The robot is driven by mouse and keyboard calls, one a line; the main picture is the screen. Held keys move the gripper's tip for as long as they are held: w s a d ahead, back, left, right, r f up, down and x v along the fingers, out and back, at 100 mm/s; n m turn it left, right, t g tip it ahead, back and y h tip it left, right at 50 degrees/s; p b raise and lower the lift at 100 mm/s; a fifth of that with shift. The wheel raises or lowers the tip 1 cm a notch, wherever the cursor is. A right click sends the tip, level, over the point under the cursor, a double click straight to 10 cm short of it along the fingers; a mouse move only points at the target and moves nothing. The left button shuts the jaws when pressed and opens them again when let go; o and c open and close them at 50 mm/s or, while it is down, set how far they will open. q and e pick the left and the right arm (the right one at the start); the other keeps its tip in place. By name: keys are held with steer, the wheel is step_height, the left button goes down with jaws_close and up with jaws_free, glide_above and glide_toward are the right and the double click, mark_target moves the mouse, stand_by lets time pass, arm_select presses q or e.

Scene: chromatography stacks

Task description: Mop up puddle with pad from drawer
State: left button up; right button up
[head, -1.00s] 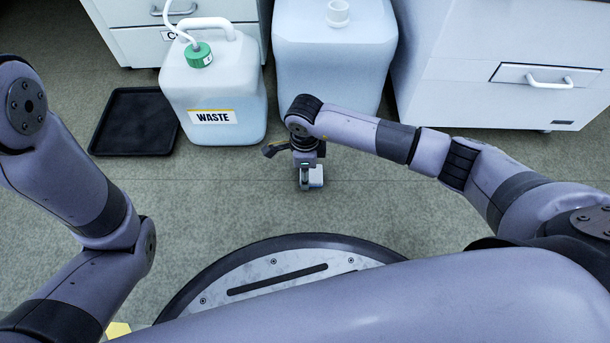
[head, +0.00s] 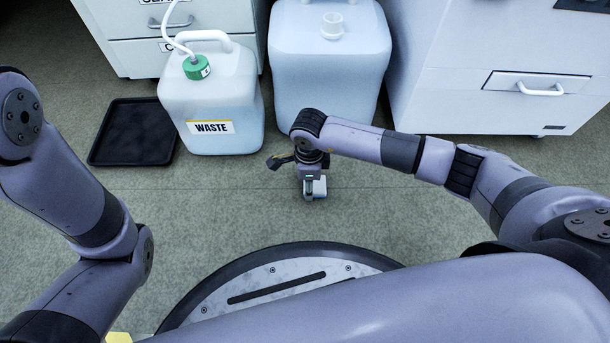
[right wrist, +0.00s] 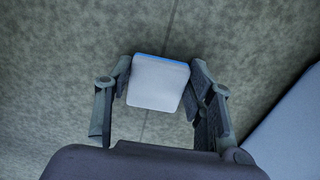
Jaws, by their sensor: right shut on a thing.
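My right gripper (head: 313,192) is shut on a small white pad with a blue edge (right wrist: 158,84), seen between its fingers in the right wrist view. In the head view the pad (head: 320,188) shows partly beside the fingers, low over the floor in front of the large white container. I cannot tell whether it touches the floor. No puddle can be made out in either view. My left arm shows at the left of the head view, but its gripper is out of view.
A white WASTE container (head: 212,105) with a green cap and tube stands at the back left. A black tray (head: 132,133) lies left of it. A large pale container (head: 330,70) stands behind my right gripper. Drawer cabinets (head: 500,60) line the back. Open floor (head: 240,215) lies before them.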

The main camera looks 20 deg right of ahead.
mark_target(296, 190)
steer(key=shift+s+d, duration=0.2)
steer(key=shift+s, duration=0.05)
steer(key=shift+a, duration=0.15)
steer(key=shift+w+a+b, duration=0.15)
steer(key=shift+w+a, duration=0.15)
steer(key=shift+a, duration=0.6)
steer(key=shift+w+a+b, duration=0.15)
steer(key=shift+w+a, duration=0.15)
steer(key=shift+a, duration=0.6)
steer(key=shift+d, duration=0.1)
steer(key=shift+s+d+p, duration=0.3)
steer(key=shift+d+p, duration=0.2)
steer(key=shift+d, duration=0.35)
step_height(296, 190, up, 7)
steer(key=p, duration=0.6)
